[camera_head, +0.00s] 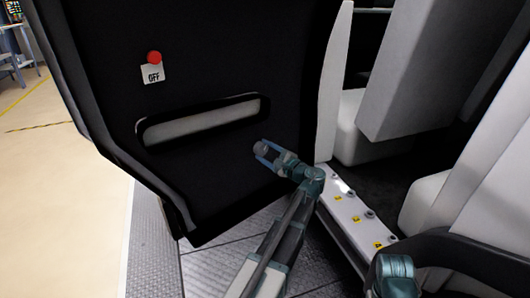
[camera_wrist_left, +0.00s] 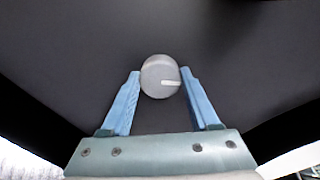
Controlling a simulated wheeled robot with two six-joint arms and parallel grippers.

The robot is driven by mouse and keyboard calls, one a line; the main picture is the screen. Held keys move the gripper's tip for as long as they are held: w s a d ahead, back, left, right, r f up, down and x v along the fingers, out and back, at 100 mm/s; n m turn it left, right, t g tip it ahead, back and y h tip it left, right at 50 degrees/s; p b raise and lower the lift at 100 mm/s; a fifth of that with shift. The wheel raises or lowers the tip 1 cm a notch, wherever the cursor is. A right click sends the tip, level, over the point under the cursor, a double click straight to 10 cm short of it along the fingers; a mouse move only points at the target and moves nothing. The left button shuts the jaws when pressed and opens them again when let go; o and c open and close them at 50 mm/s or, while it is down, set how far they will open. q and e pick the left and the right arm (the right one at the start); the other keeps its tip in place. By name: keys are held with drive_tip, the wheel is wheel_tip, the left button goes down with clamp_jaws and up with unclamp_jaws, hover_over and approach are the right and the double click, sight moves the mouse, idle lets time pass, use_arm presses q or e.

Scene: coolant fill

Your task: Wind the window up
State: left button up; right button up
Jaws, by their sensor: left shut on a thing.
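A round grey knob (camera_head: 261,149) sits low on the black inner panel of the open door (camera_head: 225,60). In the left wrist view the knob (camera_wrist_left: 158,72) shows a pale line pointing right. My left gripper (camera_head: 266,151) is shut on the knob, with one blue finger on each side; its fingers also show in the left wrist view (camera_wrist_left: 160,85). The window glass is not in view. My right gripper is not in view.
A red button (camera_head: 154,57) above an "OFF" label (camera_head: 153,74) and a long pocket (camera_head: 200,122) are on the door. A white sill (camera_head: 350,215) with yellow tags and pale seats (camera_head: 415,70) lie to the right. Open floor (camera_head: 60,200) is at left.

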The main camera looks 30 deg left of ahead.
use_arm(q)
drive_tip(key=n, duration=0.4)
drive_tip(key=shift+n, duration=2.1)
drive_tip(key=o, duration=1.4)
drive_tip(key=v, duration=1.3)
drive_tip(key=shift+s+d, duration=0.1)
drive_tip(key=shift+d, duration=0.3)
